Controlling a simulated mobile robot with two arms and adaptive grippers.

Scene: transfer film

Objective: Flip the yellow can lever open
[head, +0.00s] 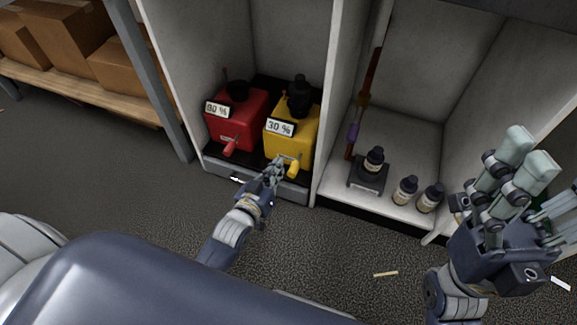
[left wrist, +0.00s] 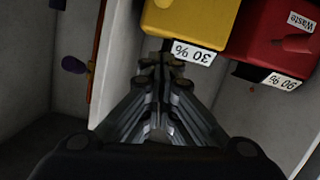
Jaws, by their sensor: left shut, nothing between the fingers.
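The yellow can (head: 292,130) stands in the left cabinet compartment with a black cap and a "30 %" sign. Its yellow lever (head: 293,168) sticks out at the lower front. My left gripper (head: 277,165) is shut and empty, just left of the lever; I cannot tell whether they touch. In the left wrist view, the closed fingers (left wrist: 162,62) lie just below the yellow can (left wrist: 190,20) and its sign; the lever does not show there. My right gripper (head: 530,175) is raised at the right, fingers spread and empty, away from the cans.
A red can (head: 240,118) with a red lever (head: 230,147) stands left of the yellow one. A cabinet divider (head: 335,110) rises to the right. Beyond it are small dark bottles (head: 405,190), one on a black stand (head: 368,177). Boxes (head: 60,45) sit on a shelf at left.

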